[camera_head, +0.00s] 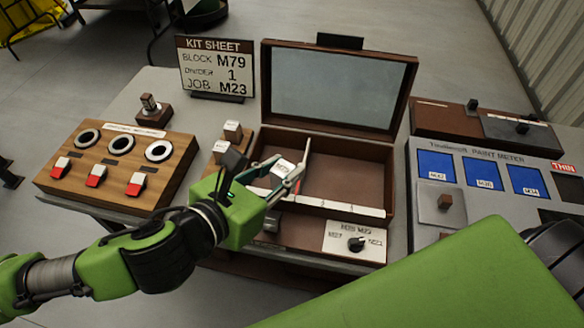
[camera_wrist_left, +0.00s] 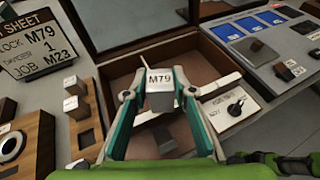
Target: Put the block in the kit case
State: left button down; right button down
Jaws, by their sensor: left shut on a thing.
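The block (camera_wrist_left: 160,100) is grey with a white top label reading M79, and it sits between the fingers of my left gripper (camera_wrist_left: 159,108). In the head view my left gripper (camera_head: 287,180) is shut on the block (camera_head: 283,171), over the left part of the kit case. The kit case (camera_head: 378,161) is a brown box with its lid (camera_head: 335,92) standing open at the back. The fingers partly hide the case's left side. Whether the block touches the case floor I cannot tell. My right gripper is not in view.
The kit sheet (camera_head: 216,67) reads block M79, divider 1, job M23. Other blocks (camera_head: 233,130) stand on a wooden rack left of the case. A knob panel (camera_head: 354,238) lies in front.

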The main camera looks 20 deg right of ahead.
pick_arm(q)
jog(key=w+f, duration=0.3)
jog(key=w+d+f, duration=0.1)
jog(key=w+f, duration=0.1)
jog(key=w, duration=0.2)
jog(key=w+d+f, duration=0.1)
jog(key=w+f, duration=0.2)
jog(key=w, duration=0.1)
jog(key=shift+d+f, duration=0.15)
jog(key=shift+f, duration=0.15)
notch_tip(320, 180, down, 3)
jog(key=shift+w+r+p, duration=0.1)
jog(key=shift+w+p, duration=0.05)
jog(key=shift+p, duration=0.25)
jog(key=shift+f, duration=0.2)
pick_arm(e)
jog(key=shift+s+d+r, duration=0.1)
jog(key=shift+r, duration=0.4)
pick_arm(q)
jog(key=shift+f, duration=0.15)
jog(key=c, duration=2)
grip_release()
jog(key=shift+o, duration=0.2)
